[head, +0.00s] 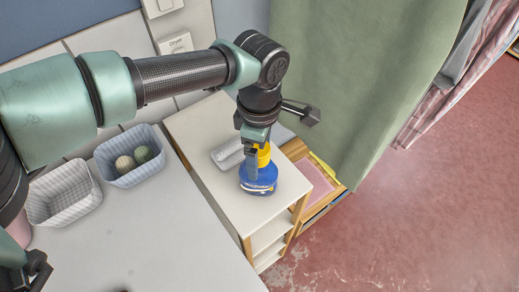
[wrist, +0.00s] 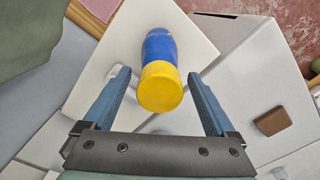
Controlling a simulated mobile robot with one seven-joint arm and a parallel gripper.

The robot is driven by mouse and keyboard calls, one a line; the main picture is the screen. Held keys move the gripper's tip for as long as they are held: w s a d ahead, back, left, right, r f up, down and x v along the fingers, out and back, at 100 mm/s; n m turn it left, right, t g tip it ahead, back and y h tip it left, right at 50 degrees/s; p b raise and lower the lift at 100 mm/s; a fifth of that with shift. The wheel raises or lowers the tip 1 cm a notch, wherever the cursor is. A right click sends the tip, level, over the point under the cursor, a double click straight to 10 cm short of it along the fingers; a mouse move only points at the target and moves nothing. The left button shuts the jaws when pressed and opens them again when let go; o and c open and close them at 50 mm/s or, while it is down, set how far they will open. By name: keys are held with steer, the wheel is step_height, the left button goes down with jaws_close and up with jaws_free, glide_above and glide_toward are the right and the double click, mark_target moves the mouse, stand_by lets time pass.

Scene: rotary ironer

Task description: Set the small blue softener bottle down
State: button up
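The small blue softener bottle (head: 258,178) with a yellow cap stands on the white top of a small shelf unit (head: 205,125), close to its front right edge. In the wrist view the bottle (wrist: 160,70) shows cap towards me, with its blue body beyond. My gripper (head: 254,158) is lowered over the bottle from above, around the cap. In the wrist view my gripper (wrist: 160,75) is open, with a finger on each side of the bottle and a visible gap on both sides. The bottle's base is partly hidden in the wrist view.
A clear ribbed dish (head: 228,154) lies on the shelf top just behind the bottle. Left are a blue basket (head: 128,176) with two balls and a white basket (head: 62,196). A green curtain (head: 365,80) hangs at right, beside a wooden tray (head: 322,187). A brown block (wrist: 272,120) shows in the wrist view.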

step_height(320, 180, up, 12)
steer(key=b, duration=0.3)
steer(key=shift+r, duration=0.15)
stand_by(0.6)
